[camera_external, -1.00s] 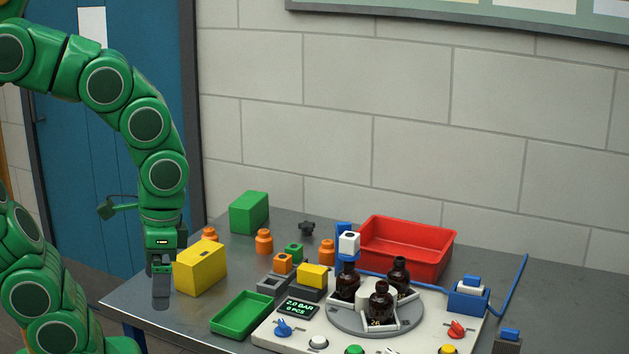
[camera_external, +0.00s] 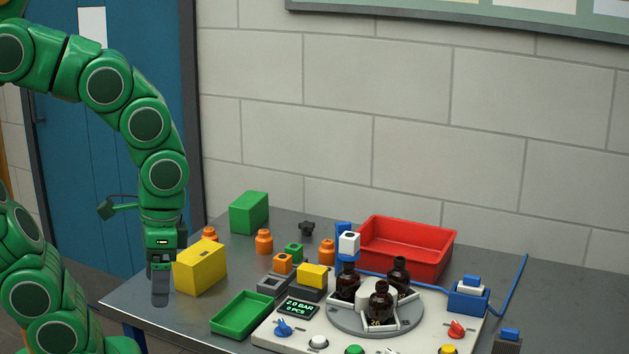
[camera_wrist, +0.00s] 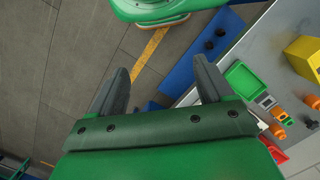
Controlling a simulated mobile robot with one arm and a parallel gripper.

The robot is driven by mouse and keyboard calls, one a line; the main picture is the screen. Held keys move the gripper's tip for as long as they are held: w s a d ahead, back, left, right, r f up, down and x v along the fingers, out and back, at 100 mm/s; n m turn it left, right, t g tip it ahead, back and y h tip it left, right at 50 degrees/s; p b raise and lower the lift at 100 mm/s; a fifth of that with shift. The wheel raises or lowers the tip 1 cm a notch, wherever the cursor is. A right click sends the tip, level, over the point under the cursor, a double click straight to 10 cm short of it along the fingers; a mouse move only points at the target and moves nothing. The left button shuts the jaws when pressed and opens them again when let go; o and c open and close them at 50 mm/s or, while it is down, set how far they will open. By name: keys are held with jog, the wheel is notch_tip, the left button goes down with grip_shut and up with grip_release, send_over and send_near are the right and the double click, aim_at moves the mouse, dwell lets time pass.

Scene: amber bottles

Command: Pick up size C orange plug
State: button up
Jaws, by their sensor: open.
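Several orange plugs stand on the grey table. One plug (camera_external: 210,233) is partly hidden behind the yellow box, another (camera_external: 264,241) stands in the open behind it, and a third (camera_external: 327,252) stands near the red bin. I cannot read any size mark, so I cannot tell which is size C. In the wrist view an orange plug (camera_wrist: 312,101) shows at the right edge. My gripper (camera_external: 161,298) hangs pointing down at the table's left edge, left of the yellow box and apart from the plugs. In the wrist view my gripper (camera_wrist: 161,82) has its fingers spread, with nothing between them.
The yellow box (camera_external: 200,267) stands close beside my gripper. A green box (camera_external: 249,213), green tray (camera_external: 242,314) and red bin (camera_external: 405,248) are on the table (camera_external: 135,305). A turntable (camera_external: 375,320) holds amber bottles. Orange and green square-topped parts stand near the turntable.

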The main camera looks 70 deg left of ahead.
jog(key=m+g+y, duration=0.4)
jog(key=m+y, duration=0.8)
jog(key=m, duration=0.1)
send_over(210, 239)
jog(key=w+d, duration=0.2)
jog(key=d, duration=0.1)
notch_tip(210, 239, down, 16)
jog(key=f, duration=0.7)
jog(key=shift+s, duration=0.25)
jog(key=shift+s+a+f, duration=0.35)
jog(key=shift+a+f, duration=0.2)
jog(key=shift+f, duration=0.1)
jog(key=shift+x, duration=3)
jog(key=shift+r, duration=0.1)
